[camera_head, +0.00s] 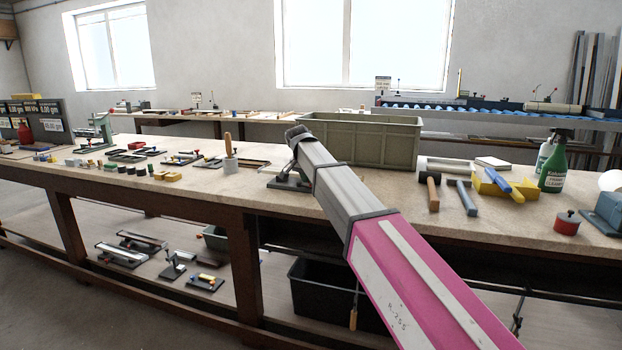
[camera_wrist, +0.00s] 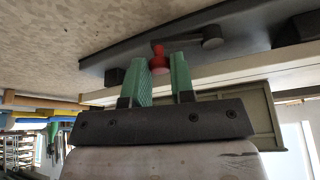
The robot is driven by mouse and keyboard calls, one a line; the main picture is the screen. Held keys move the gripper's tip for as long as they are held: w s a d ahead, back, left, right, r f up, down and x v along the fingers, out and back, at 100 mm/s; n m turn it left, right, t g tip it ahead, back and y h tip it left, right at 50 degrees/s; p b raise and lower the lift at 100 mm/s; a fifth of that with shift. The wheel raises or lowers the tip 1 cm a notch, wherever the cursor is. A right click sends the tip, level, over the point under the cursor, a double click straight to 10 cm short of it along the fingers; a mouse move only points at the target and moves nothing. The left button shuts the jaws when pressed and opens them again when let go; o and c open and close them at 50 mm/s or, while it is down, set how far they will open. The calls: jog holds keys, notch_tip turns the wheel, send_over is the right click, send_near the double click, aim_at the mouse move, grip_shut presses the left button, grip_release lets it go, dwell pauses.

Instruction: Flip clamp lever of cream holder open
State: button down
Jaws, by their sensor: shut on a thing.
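In the wrist view the holder shows as a long dark base (camera_wrist: 112,62) on the worktop, with a cream bar (camera_wrist: 235,70) along its side. Its clamp lever is a short dark arm running from a round dark pivot (camera_wrist: 212,37) to a red knob (camera_wrist: 159,62). My gripper (camera_wrist: 160,68) has two green fingers, one on each side of the red knob, and is shut on it. In the head view my own arm hides most of the gripper and the holder; only a dark part of the base (camera_head: 288,183) shows beside the wrist.
A grey-green crate (camera_head: 375,140) stands just behind my arm on the bench (camera_head: 330,205). A wooden-handled tool (camera_head: 229,150) stands upright to the left. A hammer (camera_head: 430,190), a yellow block (camera_head: 490,183) and a green spray bottle (camera_head: 553,165) are to the right.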

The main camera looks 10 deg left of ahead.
jog(key=m, duration=0.1)
jog(key=s+a+m+h, duration=0.1)
jog(key=m, duration=0.2)
jog(key=shift+s+a+m+g+h, duration=0.25)
jog(key=shift+a+m+g+h, duration=0.05)
jog(key=shift+a+m+g, duration=0.1)
jog(key=shift+s+a+m+g+h, duration=0.15)
jog(key=shift+a+m+g, duration=0.2)
jog(key=shift+m, duration=0.6)
jog(key=shift+s+a+m+g+h, duration=0.2)
jog(key=shift+a+m+g, duration=0.15)
jog(key=shift+m, duration=0.55)
jog(key=shift+s+a+m+g+h, duration=0.15)
jog(key=shift+a+m+g, duration=0.2)
jog(key=shift+m, duration=0.6)
jog(key=shift+a, duration=0.1)
jog(key=c, duration=1)
grip_release()
jog(key=shift+r, duration=0.1)
jog(key=v, duration=1)
jog(key=shift+s+a+r, duration=0.15)
jog(key=shift+a+r, duration=0.05)
jog(key=shift+r, duration=0.05)
